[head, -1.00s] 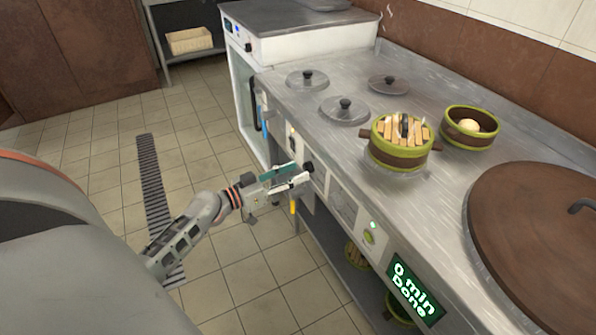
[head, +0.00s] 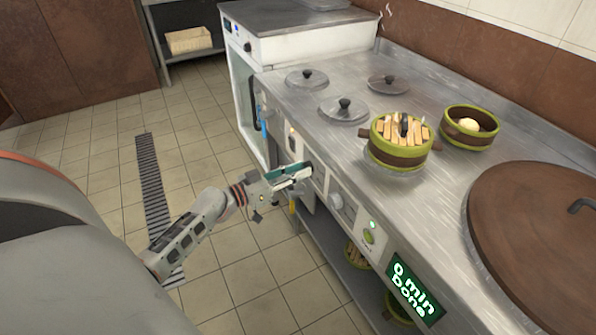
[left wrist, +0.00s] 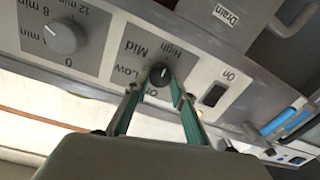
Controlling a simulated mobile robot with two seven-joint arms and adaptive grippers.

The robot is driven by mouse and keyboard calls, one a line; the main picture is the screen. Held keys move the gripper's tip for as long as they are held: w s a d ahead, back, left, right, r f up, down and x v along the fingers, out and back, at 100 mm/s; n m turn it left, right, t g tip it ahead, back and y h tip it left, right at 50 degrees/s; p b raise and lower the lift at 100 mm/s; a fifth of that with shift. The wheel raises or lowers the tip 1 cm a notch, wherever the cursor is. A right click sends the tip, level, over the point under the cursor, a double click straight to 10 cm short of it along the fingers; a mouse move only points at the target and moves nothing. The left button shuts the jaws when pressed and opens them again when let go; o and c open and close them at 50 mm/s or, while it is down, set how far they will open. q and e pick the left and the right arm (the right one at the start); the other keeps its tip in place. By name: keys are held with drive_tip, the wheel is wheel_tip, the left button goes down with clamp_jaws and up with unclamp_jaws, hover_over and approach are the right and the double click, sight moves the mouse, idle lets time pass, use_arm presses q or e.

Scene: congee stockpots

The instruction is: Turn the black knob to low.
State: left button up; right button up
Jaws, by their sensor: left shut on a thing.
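The black knob (left wrist: 160,75) sits on the front panel between the printed words High, Mid, Low and Off in the left wrist view. A small light mark on it seems to lie on the side towards High. My left gripper (left wrist: 158,80) is shut on the knob, with one green finger on each side of it. In the head view the left gripper (head: 304,168) is at the stove's front panel, and its fingers hide most of the knob. My right gripper is in neither view.
A grey timer knob (left wrist: 65,38) and a black on switch (left wrist: 214,94) flank the black knob. A green display (head: 413,290) sits farther along the panel. Lids, a green-banded steamer (head: 400,155) and a large brown lid (head: 545,230) are on the counter. The floor is clear.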

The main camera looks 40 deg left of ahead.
use_arm(q)
drive_tip(key=n+b, duration=0.2)
drive_tip(key=n, duration=0.8)
drive_tip(key=n+g+h+b, duration=0.1)
drive_tip(key=n, duration=0.9)
drive_tip(key=shift+w+a+n+b, duration=0.1)
drive_tip(key=shift+a+n+b, duration=0.1)
drive_tip(key=shift+n+b, duration=0.2)
drive_tip(key=shift+n, duration=0.8)
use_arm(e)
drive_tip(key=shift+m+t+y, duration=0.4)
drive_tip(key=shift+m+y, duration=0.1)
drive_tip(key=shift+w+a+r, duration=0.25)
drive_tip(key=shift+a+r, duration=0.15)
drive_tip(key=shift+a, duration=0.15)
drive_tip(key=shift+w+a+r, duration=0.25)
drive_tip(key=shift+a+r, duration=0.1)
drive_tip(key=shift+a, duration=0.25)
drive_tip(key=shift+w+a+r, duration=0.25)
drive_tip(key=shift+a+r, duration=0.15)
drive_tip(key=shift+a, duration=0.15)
